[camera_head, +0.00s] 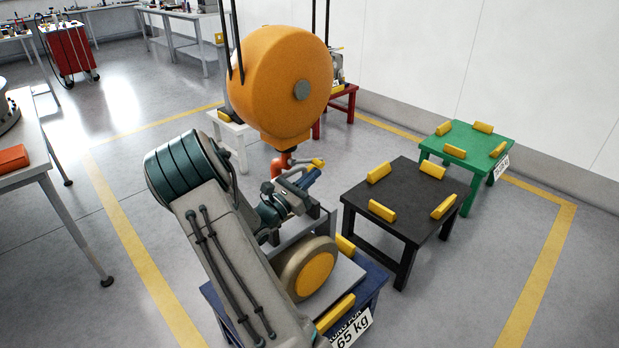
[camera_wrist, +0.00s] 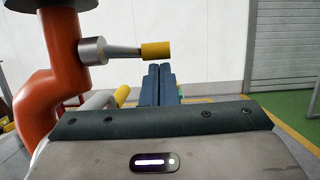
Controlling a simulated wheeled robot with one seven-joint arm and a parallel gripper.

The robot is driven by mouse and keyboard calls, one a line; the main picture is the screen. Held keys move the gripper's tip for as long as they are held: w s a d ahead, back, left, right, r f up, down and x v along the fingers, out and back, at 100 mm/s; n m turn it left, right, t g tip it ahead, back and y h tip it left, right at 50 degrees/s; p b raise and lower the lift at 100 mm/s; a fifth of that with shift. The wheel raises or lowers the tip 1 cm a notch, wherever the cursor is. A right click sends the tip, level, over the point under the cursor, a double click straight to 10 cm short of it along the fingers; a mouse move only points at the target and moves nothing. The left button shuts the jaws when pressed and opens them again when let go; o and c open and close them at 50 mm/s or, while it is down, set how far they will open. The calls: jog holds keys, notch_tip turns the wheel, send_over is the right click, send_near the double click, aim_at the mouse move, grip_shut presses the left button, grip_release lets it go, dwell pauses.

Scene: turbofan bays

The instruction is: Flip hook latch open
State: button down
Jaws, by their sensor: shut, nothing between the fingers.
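The large orange hook block (camera_head: 285,85) hangs from black cables. Below it is a red-orange hook (camera_head: 280,164), close up at the left of the wrist view (camera_wrist: 62,75). A grey lever with a yellow tip (camera_wrist: 155,50) sticks out rightward from the hook's shank; I take it for the latch handle. A second pale grey rod with a yellow end (camera_wrist: 122,94) shows lower, partly hidden behind my wrist. My gripper (camera_wrist: 160,72) has its dark blue fingers together and empty, just below the yellow tip in the picture. I cannot tell whether they touch it.
Under my arm, a blue stand (camera_head: 377,280) marked 65 kg bears a grey part with a yellow-centred disc (camera_head: 308,270). A black table (camera_head: 400,195) and a green table (camera_head: 463,147) with yellow blocks stand to the right. The floor between the left bench and the stand is clear.

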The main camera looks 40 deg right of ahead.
jog(key=w+b+v, duration=0.1)
jog(key=v, duration=1.3)
jog(key=shift+s, duration=0.5)
jog(key=s+a+r+m+g+y+p, duration=0.1)
jog(key=s+a+r+m+g+y, duration=0.15)
jog(key=s+m+y, duration=0.4)
jog(key=s+a+r+m+g+y+p, duration=0.1)
jog(key=s+r+m+g+y+p, duration=0.1)
jog(key=s+m+g+y, duration=0.45)
jog(key=s+a+r+m+t+y+p, duration=0.1)
jog(key=s+a+r+m+t+y, duration=0.2)
jog(key=a, duration=0.4)
jog(key=s+a+r+m+t+y+p, duration=0.2)
jog(key=s+a+r+m+t+y, duration=0.1)
jog(key=a+r+t+y, duration=0.2)
jog(key=a+t, duration=0.2)
jog(key=a, duration=0.1)
jog(key=shift+a+r, duration=0.3)
jog(key=shift+a, duration=0.05)
